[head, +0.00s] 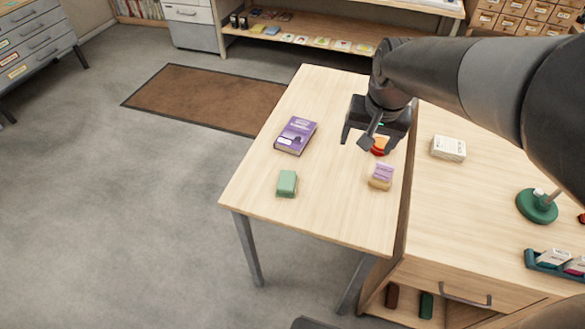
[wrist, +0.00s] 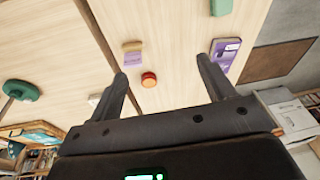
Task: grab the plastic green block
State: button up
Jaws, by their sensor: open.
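The green block (head: 287,183) lies on the light wooden table (head: 325,205) near its front left edge. In the wrist view the green block (wrist: 221,6) shows at the top edge, partly cut off. My gripper (head: 357,143) is open and empty above the right part of the table, behind and to the right of the block. In the wrist view its two fingers (wrist: 162,68) stand wide apart, with a red-orange round thing visible between them.
A purple book (head: 296,135) lies behind the block. A purple-and-tan block (head: 381,177) and the red-orange thing (head: 380,146) are at the table's right side. A desk (head: 470,205) adjoins on the right, with a white box (head: 448,148). Table around the green block is clear.

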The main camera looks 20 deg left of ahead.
jog(key=w+a+f+g, duration=0.1)
jog(key=w+a+f, duration=0.2)
jog(key=a+f, duration=0.45)
jog(key=n+g+h, duration=0.1)
send_over(287, 179)
notch_tip(287, 179, down, 6)
jog(key=f, duration=0.5)
jog(key=shift+s+a+f, duration=0.1)
jog(key=shift+a+f, duration=0.25)
jog(key=shift+d+f, duration=0.15)
jog(key=shift+f, duration=1.3)
jog(key=shift+d+f, duration=0.15)
jog(key=shift+f, duration=1.3)
jog(key=shift+c, duration=0.4)
jog(key=c, duration=1)
jog(key=shift+o, duration=0.2)
jog(key=shift+r, duration=0.15)
